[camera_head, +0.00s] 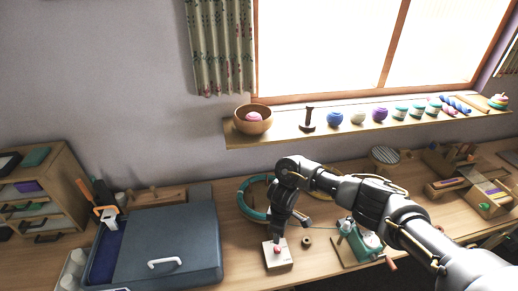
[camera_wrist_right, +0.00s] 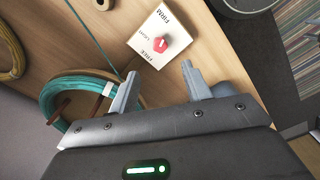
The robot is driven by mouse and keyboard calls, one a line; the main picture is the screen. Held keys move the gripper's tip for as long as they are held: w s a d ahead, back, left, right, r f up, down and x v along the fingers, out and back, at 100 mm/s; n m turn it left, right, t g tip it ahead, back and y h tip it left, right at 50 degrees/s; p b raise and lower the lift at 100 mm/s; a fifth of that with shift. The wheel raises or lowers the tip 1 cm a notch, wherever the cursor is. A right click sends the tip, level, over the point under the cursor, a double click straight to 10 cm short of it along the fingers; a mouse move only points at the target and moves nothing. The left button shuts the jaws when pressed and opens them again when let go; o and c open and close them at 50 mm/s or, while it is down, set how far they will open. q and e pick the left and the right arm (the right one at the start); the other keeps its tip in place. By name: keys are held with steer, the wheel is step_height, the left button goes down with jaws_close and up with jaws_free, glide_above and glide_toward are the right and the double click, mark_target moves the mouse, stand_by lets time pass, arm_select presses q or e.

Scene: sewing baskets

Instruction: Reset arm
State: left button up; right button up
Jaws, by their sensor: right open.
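My right arm (camera_head: 375,200) reaches in from the right over the table. My right gripper (camera_head: 281,238) points down at a small cream box (camera_head: 279,262) with a red knob (camera_head: 277,251). In the right wrist view the gripper (camera_wrist_right: 159,68) is open and empty, its two fingers apart. The red knob (camera_wrist_right: 165,44) lies just beyond the fingertips, not between them. The box (camera_wrist_right: 149,49) carries the words FIRM, LIGHT and FREE, and the knob's pointer shows pale on it. My left gripper is not in view.
A teal-wrapped hoop (camera_head: 247,202) lies behind my gripper. A wooden spool (camera_head: 306,241) and a green cranked device (camera_head: 360,243) stand to the right. A blue-grey case (camera_head: 190,238) stands left. The shelf (camera_head: 285,132) above holds a bowl and several yarn balls.

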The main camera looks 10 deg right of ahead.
steer(key=s+a+t+y, duration=0.25)
steer(key=s+a, duration=0.25)
steer(key=a, duration=0.3)
steer(key=s+a+t+y, duration=0.25)
steer(key=s+a, duration=0.35)
steer(key=a, duration=0.3)
steer(key=s+d+r+m+g+h, duration=0.15)
steer(key=s+d+m, duration=0.35)
steer(key=s+d, duration=0.7)
steer(key=s+d+r+m+h, duration=0.1)
steer(key=s+d+m+h, duration=0.2)
steer(key=s+d+m, duration=0.85)
steer(key=w+d+f+n+g+b, duration=0.1)
steer(key=d+f+n+b, duration=0.2)
steer(key=f, duration=1.5)
steer(key=w+d+f+n+b, duration=0.1)
steer(key=f+n+b, duration=0.3)
steer(key=f, duration=1.3)
steer(key=s+d+f+g+b, duration=0.1)
steer(key=s+d+f+b, duration=0.2)
steer(key=s+f, duration=1.2)
step_height(320, 180, down, 5)
steer(key=b, duration=0.3)
steer(key=shift+s+r, duration=0.2)
steer(key=shift+s, duration=0.2)
